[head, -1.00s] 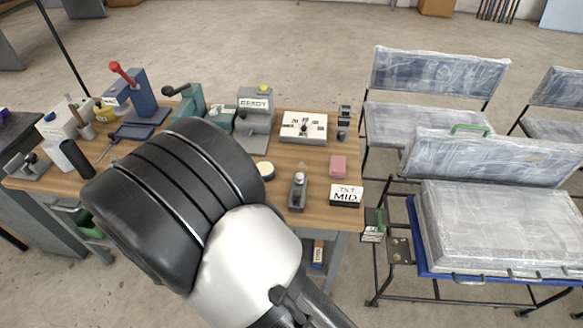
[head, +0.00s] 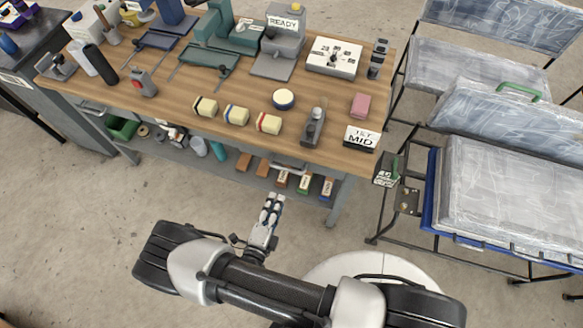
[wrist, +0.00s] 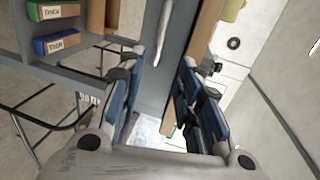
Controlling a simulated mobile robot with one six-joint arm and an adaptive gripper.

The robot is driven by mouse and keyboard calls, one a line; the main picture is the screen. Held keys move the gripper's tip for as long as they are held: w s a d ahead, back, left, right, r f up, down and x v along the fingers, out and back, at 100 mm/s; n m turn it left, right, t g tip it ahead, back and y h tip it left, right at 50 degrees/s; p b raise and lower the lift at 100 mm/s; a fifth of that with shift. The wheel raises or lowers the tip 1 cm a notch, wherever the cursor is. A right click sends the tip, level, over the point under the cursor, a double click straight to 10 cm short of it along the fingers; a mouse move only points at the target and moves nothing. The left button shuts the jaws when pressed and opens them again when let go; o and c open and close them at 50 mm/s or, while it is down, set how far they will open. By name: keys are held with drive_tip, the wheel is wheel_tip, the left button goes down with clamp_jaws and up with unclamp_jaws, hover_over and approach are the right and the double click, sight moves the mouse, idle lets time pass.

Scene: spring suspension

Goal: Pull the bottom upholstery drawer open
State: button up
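The wooden workbench (head: 330,151) has a grey front rail under its top, with a pale bar handle (head: 288,165) on it, right of the middle. Another handle (head: 92,107) shows at the left end. I cannot tell which one belongs to the bottom upholstery drawer; no drawer stands visibly pulled out. My gripper (head: 272,206) is in front of the bench, below and apart from the right handle, pointing towards the bench. In the wrist view my gripper (wrist: 165,90) has its two blue-padded fingers apart, with nothing held. The grey panel (wrist: 181,45) lies beyond them.
A lower shelf holds several small labelled bins, including a green one (wrist: 55,42). Blocks and tools, such as a grey stapler-like tool (head: 313,128), stand on the bench top. A wrapped cushion (head: 510,195) lies on a rack at the right. The floor before the bench is clear.

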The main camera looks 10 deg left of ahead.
sight(289, 171)
drive_tip(key=b+x, duration=0.3)
drive_tip(key=x, duration=1.2)
drive_tip(key=shift+w+d, duration=0.1)
drive_tip(key=shift+d, duration=0.05)
clamp_jaws()
